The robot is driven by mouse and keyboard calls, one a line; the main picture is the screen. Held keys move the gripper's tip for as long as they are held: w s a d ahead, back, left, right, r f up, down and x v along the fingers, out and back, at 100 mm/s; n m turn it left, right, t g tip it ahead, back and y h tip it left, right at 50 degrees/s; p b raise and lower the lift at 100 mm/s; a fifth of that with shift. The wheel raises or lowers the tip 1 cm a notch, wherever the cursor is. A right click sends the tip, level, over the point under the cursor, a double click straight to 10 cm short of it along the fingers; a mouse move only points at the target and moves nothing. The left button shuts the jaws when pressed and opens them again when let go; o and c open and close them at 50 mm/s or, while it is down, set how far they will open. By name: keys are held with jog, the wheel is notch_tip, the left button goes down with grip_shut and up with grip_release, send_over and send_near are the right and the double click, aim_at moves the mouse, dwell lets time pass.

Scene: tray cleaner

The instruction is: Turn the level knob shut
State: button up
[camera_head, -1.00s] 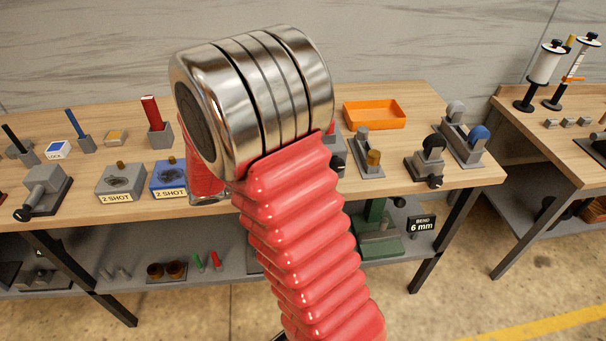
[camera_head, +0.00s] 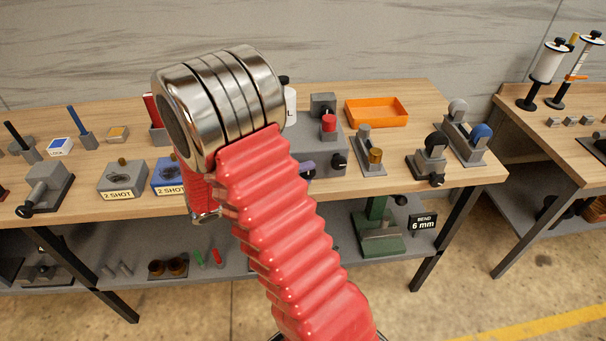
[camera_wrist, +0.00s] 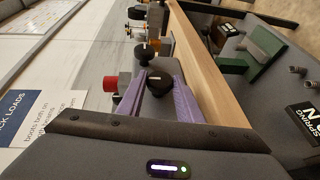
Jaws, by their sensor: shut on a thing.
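A black knob (camera_wrist: 160,84) with a pale pointer mark sits between the two purple fingers of my gripper (camera_wrist: 160,92) in the wrist view. The fingers are shut on its sides. In the head view only a purple finger (camera_head: 307,167) shows at the front of a grey box (camera_head: 332,143); my red-sleeved arm hides the rest, and the held knob cannot be made out. A second black knob (camera_head: 340,162) is on the box front, to the right. It also shows beyond the held one in the wrist view (camera_wrist: 144,53). No label on the held knob is readable.
A red button (camera_head: 328,122) stands on the box, close to my left finger in the wrist view (camera_wrist: 110,84). A brass-topped fixture (camera_head: 374,160) and an orange tray (camera_head: 376,112) are to the right. A "2 SHOT" block (camera_head: 122,180) is to the left.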

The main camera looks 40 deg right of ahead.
jog(key=o, duration=0.7)
jog(key=shift+s+f, duration=0.1)
jog(key=shift+f, duration=0.1)
jog(key=o, duration=0.3)
jog(key=shift+r, duration=0.1)
jog(key=shift+o, duration=0.2)
jog(key=v, duration=1.3)
jog(key=shift+a, duration=0.4)
